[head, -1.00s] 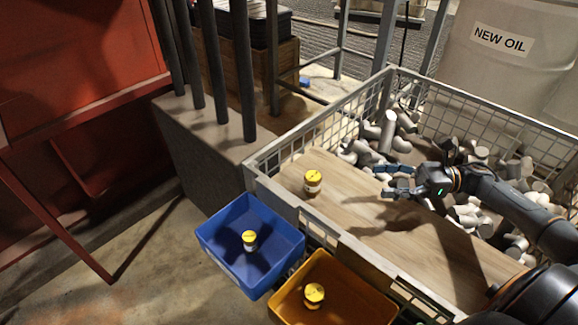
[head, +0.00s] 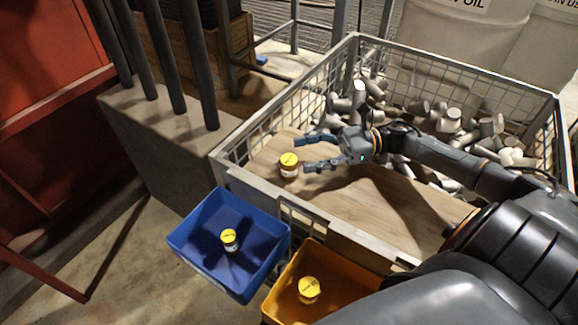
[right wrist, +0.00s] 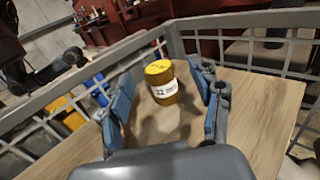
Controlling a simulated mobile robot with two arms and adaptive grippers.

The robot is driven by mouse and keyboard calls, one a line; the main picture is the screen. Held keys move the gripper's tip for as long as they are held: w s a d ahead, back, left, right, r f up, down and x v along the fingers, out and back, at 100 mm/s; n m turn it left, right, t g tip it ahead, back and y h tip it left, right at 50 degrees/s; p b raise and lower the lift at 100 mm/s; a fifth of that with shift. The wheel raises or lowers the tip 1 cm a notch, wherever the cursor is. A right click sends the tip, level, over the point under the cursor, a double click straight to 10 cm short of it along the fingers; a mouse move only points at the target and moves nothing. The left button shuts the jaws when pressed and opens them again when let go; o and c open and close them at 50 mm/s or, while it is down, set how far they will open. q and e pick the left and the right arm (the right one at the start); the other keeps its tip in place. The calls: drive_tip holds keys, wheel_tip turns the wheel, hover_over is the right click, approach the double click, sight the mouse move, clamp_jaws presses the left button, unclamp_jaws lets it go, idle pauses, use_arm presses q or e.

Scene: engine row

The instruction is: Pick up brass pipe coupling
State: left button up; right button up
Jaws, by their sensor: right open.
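No thing in view is plainly recognisable as a pipe coupling. A small brass-yellow cylinder with a white label and yellow top (head: 289,166) stands upright on the wooden board (head: 345,205). It also shows in the right wrist view (right wrist: 162,84), between the two spread fingers, with a gap on each side. My right gripper (head: 302,153) is open and empty, its fingertips just to the right of the cylinder. Similar yellow-topped cylinders stand in the blue bin (head: 190,255) and the orange bin (head: 283,280). My left gripper is not in view.
The board lies in a wire-mesh crate (head: 240,185) with raised rims, beside a heap of grey metal pipe pieces (head: 450,120). Both bins are at the crate's near side. Dark upright posts (head: 197,70) stand to the left. White drums (head: 460,40) stand behind.

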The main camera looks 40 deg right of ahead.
sight(289, 159)
drive_tip(key=x, duration=0.4)
drive_tip(key=shift+a+f, duration=0.3)
drive_tip(key=shift+a, duration=0.15)
clamp_jaws()
